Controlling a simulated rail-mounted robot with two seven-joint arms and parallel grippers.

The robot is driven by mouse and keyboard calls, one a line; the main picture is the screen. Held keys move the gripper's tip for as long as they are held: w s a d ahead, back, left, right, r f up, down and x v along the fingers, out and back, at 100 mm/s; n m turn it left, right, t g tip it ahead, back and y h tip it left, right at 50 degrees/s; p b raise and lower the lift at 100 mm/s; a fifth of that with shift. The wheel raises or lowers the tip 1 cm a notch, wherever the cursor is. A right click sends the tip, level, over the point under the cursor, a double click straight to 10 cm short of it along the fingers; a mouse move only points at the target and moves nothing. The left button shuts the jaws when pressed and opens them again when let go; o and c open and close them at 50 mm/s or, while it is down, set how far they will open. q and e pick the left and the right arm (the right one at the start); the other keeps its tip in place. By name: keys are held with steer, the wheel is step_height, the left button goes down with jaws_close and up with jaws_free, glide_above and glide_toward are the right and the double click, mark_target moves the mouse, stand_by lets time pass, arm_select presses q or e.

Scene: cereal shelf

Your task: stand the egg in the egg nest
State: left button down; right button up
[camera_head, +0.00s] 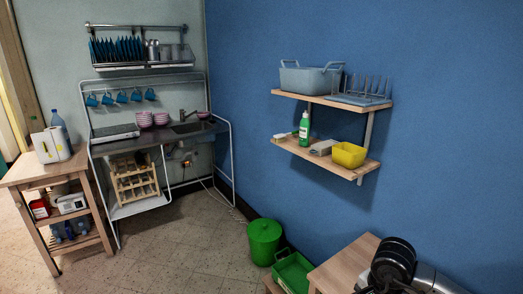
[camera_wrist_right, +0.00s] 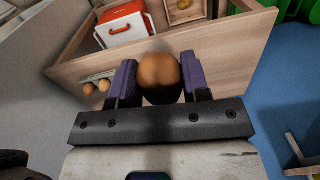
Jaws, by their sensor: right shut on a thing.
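In the right wrist view, my right gripper (camera_wrist_right: 159,78) is shut on a brown egg (camera_wrist_right: 160,68), with one purple finger on each side. The egg is held over light wooden furniture. Two more brown eggs (camera_wrist_right: 97,87) lie side by side at the left, near a pale strip. A small wooden box (camera_wrist_right: 172,18) at the top edge holds something brown and egg-like, cut off by the frame. I cannot tell which of these is the egg nest. My left gripper is not in view. The head view shows neither the egg nor the gripper fingers.
A red and white box (camera_wrist_right: 123,25) stands on the wooden furniture (camera_wrist_right: 222,38). Green crates (camera_wrist_right: 296,8) are beyond it. In the head view, a wooden top (camera_head: 345,257) is beside my arm, with a green bin (camera_head: 264,243) and wall shelves (camera_head: 330,101) beyond.

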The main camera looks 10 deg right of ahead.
steer(key=s+a+r+n+p, duration=0.4)
steer(key=a+r+n, duration=0.6)
steer(key=n, duration=0.4)
steer(key=s+r+p, duration=0.3)
steer(key=r+p, duration=0.7)
steer(key=p, duration=0.2)
steer(key=s+r+p, duration=0.2)
steer(key=r+p, duration=0.9)
steer(key=p, duration=0.1)
steer(key=s+r+p, duration=0.3)
steer(key=r+p, duration=0.8)
steer(key=p, duration=0.1)
steer(key=shift+s+a+r+p, duration=0.2)
steer(key=shift+s+a+p, duration=0.15)
steer(key=shift+a+p, duration=0.1)
